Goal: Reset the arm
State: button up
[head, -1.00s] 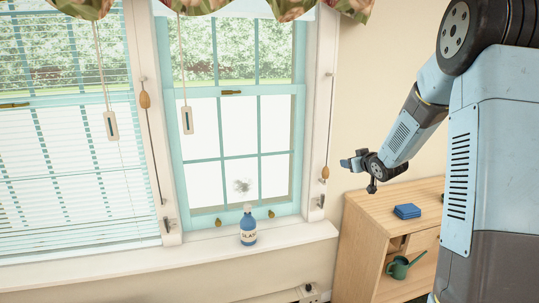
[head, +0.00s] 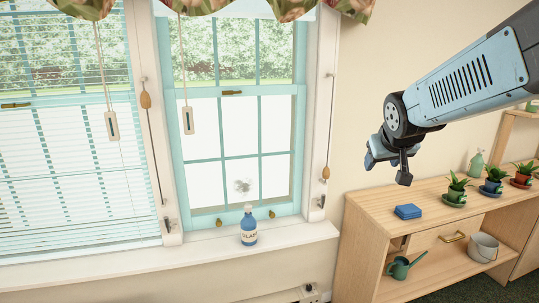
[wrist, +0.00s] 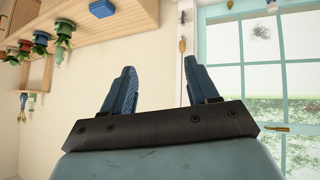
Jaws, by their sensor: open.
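My gripper (head: 387,162) hangs in the air above the left end of the wooden shelf unit (head: 357,203), to the right of the window. In the wrist view my gripper (wrist: 160,88) has its two blue fingers spread apart with nothing between them. The wall and the window edge show beyond the fingertips. My arm reaches in from the right side of the head view.
A blue bottle (head: 249,227) stands on the windowsill (head: 200,248). The shelf unit carries a folded blue cloth (head: 408,211) and several potted plants (head: 456,189). Below are a green watering can (head: 403,267) and a pale bucket (head: 483,247). The air before the window is free.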

jog(key=s+a+f+g+y, duration=0.1)
jog(key=s+a+g, duration=0.2)
jog(key=s, duration=1.5)
jog(key=shift+s+a+f+m+y, duration=0.2)
jog(key=shift+s+a+m+y, duration=0.15)
jog(key=shift+a, duration=0.15)
dwell(2.3)
